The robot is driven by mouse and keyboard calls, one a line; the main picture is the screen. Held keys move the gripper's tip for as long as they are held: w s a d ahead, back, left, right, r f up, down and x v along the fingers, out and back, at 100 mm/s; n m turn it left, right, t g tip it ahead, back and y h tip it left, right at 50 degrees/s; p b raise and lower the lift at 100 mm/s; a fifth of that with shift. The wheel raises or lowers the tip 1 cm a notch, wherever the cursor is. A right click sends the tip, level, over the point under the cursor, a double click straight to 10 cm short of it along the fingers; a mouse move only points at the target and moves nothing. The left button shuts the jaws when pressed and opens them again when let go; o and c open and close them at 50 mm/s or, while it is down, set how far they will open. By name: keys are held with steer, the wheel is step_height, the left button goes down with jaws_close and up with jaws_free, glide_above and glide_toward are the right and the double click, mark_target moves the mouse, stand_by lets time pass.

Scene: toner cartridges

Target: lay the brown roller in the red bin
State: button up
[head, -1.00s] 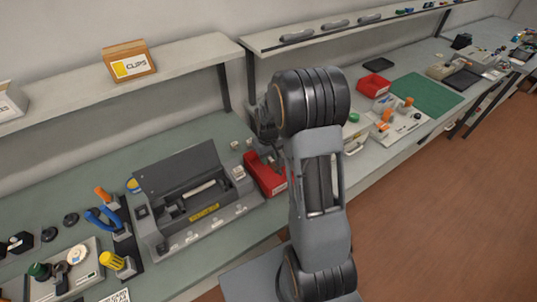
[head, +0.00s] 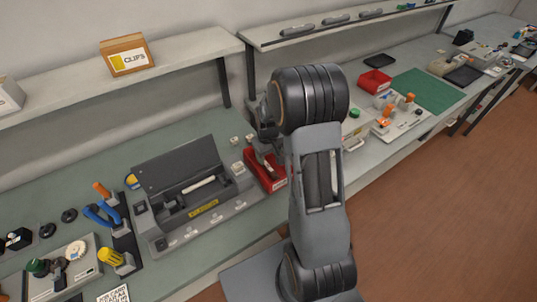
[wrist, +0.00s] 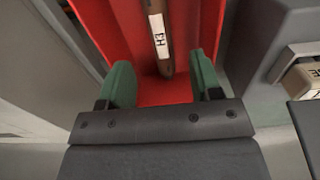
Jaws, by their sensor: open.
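The red bin (head: 279,184) stands at the right end of the grey machine on the bench, and its red floor and walls fill the middle of the wrist view (wrist: 105,25). The brown roller (wrist: 166,62), with a white label, lies lengthwise inside the bin. My gripper (wrist: 163,82) is open, its green fingertips apart at either side of the roller's near end, with gaps to it. In the head view my arm partly hides the gripper and bin. The roller's far end is cut off in the wrist view.
The grey machine (head: 160,215) with its lid up and a pale roller (head: 199,184) inside is left of the bin. Small pale blocks (head: 235,140) stand behind the bin. A tool rack (head: 123,238) is farther left. Another red bin (head: 374,81) sits farther right.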

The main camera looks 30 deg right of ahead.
steer(key=shift+r, duration=0.1)
step_height(320, 180, up, 14)
steer(key=b, duration=0.1)
stand_by(0.4)
steer(key=s+a+r+t, duration=0.2)
steer(key=s+a, duration=0.2)
steer(key=s, duration=0.4)
steer(key=s+a+r+m+t, duration=0.1)
steer(key=s+a+r+t, duration=0.1)
steer(key=s+a, duration=0.3)
steer(key=shift+s+a, duration=0.15)
steer(key=shift+s, duration=1.4)
